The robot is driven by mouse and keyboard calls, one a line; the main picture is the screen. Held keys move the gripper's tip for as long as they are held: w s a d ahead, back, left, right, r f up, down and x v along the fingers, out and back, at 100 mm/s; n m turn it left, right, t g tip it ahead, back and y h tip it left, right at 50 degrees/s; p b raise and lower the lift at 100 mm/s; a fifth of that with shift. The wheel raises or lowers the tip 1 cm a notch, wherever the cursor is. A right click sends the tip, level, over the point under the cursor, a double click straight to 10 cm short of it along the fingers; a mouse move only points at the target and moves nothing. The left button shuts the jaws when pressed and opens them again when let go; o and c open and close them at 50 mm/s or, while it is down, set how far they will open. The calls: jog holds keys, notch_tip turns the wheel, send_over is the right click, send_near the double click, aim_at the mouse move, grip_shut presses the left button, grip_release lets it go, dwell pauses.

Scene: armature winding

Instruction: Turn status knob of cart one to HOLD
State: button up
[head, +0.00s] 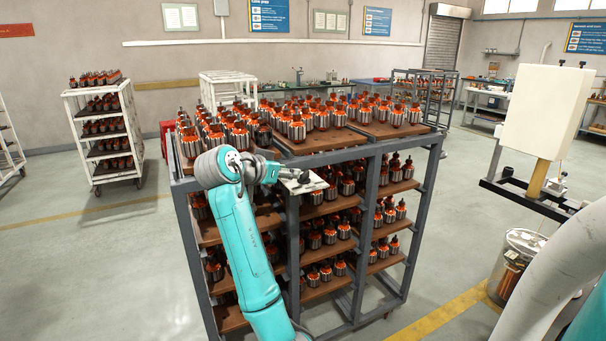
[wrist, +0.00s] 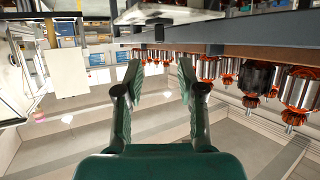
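Cart one appears to be the grey-framed cart (head: 292,245) in front of me; no label is readable. A small pale plate (head: 318,186) sits at its near upper edge, with a dark part on it that may be the status knob (head: 303,177). The plate also shows at the top of the wrist view (wrist: 180,14), above the fingertips, with a small dark piece below it. The knob's setting cannot be read. My gripper (head: 282,174) is beside the plate. In the wrist view my gripper (wrist: 157,75) has its fingers apart with nothing between them.
Armatures (head: 322,113) with orange windings fill the cart's top and shelves, close to my gripper. A white cart (head: 137,140) stands at the back left. A pale box on a post (head: 545,112) stands at the right. The floor (head: 90,270) left of the cart is clear.

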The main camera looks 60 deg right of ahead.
aim_at(303, 172)
jog(key=x, duration=0.9)
jog(key=shift+d, duration=0.1)
grip_shut()
